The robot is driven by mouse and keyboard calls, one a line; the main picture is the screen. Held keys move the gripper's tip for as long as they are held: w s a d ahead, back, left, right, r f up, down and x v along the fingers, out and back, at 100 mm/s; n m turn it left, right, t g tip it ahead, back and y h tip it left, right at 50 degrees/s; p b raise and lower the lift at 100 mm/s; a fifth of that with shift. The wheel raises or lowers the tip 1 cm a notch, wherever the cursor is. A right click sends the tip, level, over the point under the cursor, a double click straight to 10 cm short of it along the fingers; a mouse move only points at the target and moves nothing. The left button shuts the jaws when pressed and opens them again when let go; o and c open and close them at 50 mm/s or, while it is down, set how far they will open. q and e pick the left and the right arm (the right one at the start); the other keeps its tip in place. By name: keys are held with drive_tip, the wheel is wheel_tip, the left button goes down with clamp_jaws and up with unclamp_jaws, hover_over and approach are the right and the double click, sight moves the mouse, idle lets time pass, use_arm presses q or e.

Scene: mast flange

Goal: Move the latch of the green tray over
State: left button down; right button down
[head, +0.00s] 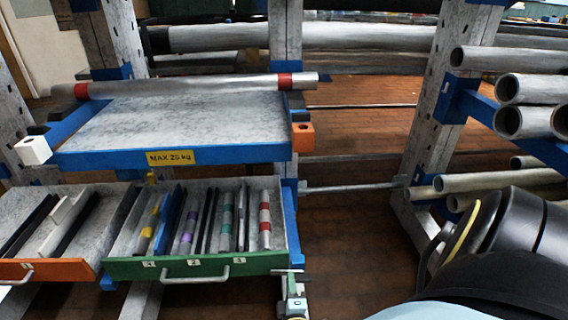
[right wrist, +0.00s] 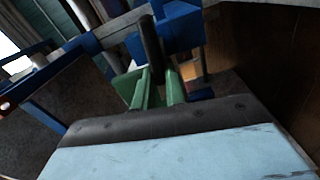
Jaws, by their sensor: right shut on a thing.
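The green tray (head: 195,265) is a pulled-out drawer under the blue-edged shelf in the head view. It has a pale handle and labels 1, 2 and 3. A small grey latch (head: 287,271) sits at its right front corner. My right gripper (head: 293,287) is at this latch, low in the picture. In the right wrist view its green fingers (right wrist: 159,88) close around a dark upright bar (right wrist: 151,42), which appears to be the latch. The fingers partly hide it. My left gripper is not in view.
An orange-fronted tray (head: 45,271) stands open at the left. Above, a shelf (head: 190,120) carries a long grey tube (head: 200,86) with red bands. A rack of pipes (head: 510,90) is at the right. The brown floor (head: 350,240) between is mostly free.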

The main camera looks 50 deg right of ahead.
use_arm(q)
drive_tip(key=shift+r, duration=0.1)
use_arm(e)
drive_tip(key=shift+w+f+n, duration=0.1)
drive_tip(key=shift+f+n, duration=0.05)
drive_tip(key=shift+n, duration=0.45)
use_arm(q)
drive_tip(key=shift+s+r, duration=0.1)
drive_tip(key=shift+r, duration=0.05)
use_arm(e)
drive_tip(key=c, duration=1.4)
unclamp_jaws()
drive_tip(key=shift+c, duration=0.2)
